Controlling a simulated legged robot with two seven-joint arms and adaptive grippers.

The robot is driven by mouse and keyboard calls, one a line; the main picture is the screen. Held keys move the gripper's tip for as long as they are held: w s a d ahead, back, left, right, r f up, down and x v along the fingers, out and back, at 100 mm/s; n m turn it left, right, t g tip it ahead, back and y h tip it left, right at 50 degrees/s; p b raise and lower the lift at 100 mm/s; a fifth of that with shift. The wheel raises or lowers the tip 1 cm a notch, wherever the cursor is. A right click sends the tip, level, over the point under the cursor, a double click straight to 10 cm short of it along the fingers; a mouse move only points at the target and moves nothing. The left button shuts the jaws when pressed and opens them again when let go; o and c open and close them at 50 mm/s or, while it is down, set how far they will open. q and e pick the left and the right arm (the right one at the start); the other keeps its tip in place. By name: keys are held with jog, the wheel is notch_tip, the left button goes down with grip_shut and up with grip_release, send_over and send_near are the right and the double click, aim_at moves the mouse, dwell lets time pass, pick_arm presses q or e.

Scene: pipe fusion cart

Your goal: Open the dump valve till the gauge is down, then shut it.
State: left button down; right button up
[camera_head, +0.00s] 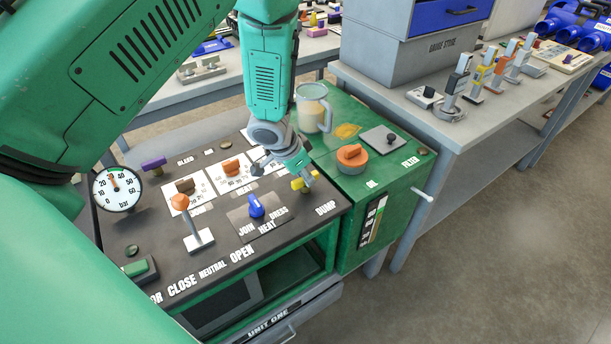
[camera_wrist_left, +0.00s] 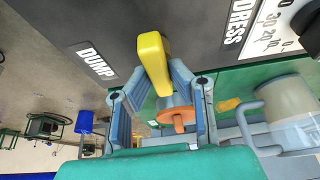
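The yellow dump valve handle (camera_head: 305,182) is at the right end of the dark control panel, above the word DUMP. In the left wrist view the yellow handle (camera_wrist_left: 154,62) stands between the fingertips. My left gripper (camera_head: 298,166) reaches down to it from above. Its two fingers (camera_wrist_left: 162,75) slope inward and appear to press on both sides of the handle's end. The round white pressure gauge (camera_head: 117,188) is at the panel's left end. My right gripper is not in view.
An orange-knobbed lever (camera_head: 190,222), a blue knob (camera_head: 256,206) and a purple handle (camera_head: 154,163) stand on the panel. To the right, a green unit carries an orange cap (camera_head: 352,158) and a clear jug (camera_head: 313,108). A grey bench (camera_head: 455,135) stands beyond.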

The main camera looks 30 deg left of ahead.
pick_arm(q)
jog(key=shift+a, duration=0.2)
jog(key=shift+s+d+p, duration=0.1)
jog(key=shift+p, duration=0.35)
jog(key=m+h+p, duration=0.1)
jog(key=m+p, duration=0.1)
jog(key=p, duration=0.2)
jog(key=m+g+p, duration=0.1)
jog(key=m+p, duration=0.2)
jog(key=p, duration=0.1)
jog(key=shift+r+h, duration=0.15)
jog(key=shift+h, duration=0.25)
jog(key=shift+m+p, duration=0.4)
jog(key=shift+m, duration=0.2)
jog(key=shift+m+g+h+p, duration=0.3)
jog(key=shift+m+g, duration=0.2)
jog(key=shift+m, duration=0.5)
jog(key=shift+f+m+g, duration=0.2)
jog(key=shift+m+g, duration=0.1)
jog(key=shift+m, duration=0.5)
jog(key=m+g+b, duration=0.1)
jog(key=m, duration=0.2)
jog(key=shift+m, duration=0.3)
jog(key=shift+w+m+g+b, duration=0.2)
jog(key=shift+m+g+b, duration=0.2)
jog(key=shift+m+g, duration=0.75)
jog(key=shift+r+m+t, duration=0.1)
jog(key=shift+m+t, duration=0.25)
jog(key=shift+m, duration=0.2)
